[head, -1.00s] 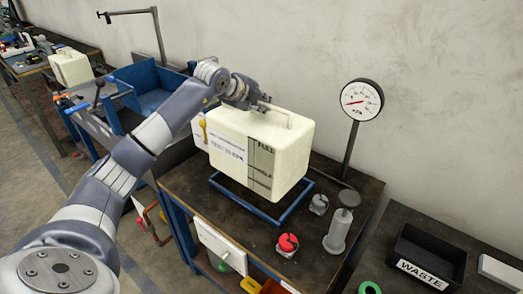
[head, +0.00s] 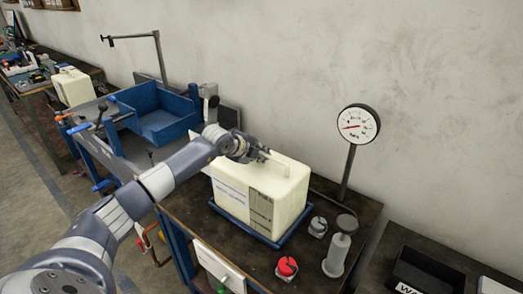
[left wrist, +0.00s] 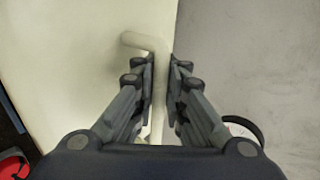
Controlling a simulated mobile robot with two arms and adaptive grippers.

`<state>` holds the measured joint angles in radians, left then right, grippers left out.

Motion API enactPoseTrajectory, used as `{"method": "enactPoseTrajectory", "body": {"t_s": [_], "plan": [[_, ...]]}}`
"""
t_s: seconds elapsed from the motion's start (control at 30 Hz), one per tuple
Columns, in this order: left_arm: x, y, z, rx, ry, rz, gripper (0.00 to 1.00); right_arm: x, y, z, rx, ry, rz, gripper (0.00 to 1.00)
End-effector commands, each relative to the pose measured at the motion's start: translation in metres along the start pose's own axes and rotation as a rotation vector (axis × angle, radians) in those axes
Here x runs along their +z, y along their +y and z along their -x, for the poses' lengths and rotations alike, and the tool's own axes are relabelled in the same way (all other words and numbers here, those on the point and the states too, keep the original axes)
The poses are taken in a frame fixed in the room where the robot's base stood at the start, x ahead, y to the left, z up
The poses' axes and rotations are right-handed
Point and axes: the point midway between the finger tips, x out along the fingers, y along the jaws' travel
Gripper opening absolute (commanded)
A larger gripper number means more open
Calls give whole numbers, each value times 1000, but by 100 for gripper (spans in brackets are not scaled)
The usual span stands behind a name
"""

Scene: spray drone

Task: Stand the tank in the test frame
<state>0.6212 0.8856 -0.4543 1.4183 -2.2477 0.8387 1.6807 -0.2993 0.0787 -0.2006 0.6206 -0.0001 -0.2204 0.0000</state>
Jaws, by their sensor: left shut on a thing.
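The cream tank (head: 275,192) stands upright at the blue test frame (head: 275,243) on the dark workbench, its base within or on the frame's rails. I cannot tell whether it is fully seated. My left gripper (head: 258,156) is at the tank's top handle (head: 274,157). In the left wrist view, my left gripper's two fingers (left wrist: 159,75) are shut on the pale handle (left wrist: 148,45), with the tank's cream body (left wrist: 70,70) to the left. My right gripper is not in view.
A gauge on a stand (head: 358,124) rises behind the tank at right. A red-topped part (head: 287,267), a grey part (head: 318,226) and a clear cylinder (head: 337,255) stand in front and to the right. A black waste bin (head: 428,272) and a blue tray (head: 155,108) flank the bench.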

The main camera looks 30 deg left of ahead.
Motion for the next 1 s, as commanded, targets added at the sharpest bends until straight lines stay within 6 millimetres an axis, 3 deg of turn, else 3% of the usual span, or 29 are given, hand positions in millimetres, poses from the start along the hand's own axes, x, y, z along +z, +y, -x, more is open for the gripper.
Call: {"method": "enactPoseTrajectory", "body": {"t_s": [0.03,0.1,0.17,0.63,0.77,1.0], "plan": [[0,-6,2,-13,1,0,0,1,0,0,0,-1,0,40],[-1,1,0,1,2,1,20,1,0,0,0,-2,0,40],[-1,0,0,1,1,1,32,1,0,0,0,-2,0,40],[0,0,7,-2,1,-1,32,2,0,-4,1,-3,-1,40],[0,2,22,-1,0,-3,32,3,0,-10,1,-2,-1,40],[1,3,66,-1,-2,-5,32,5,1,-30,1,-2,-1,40]]}}
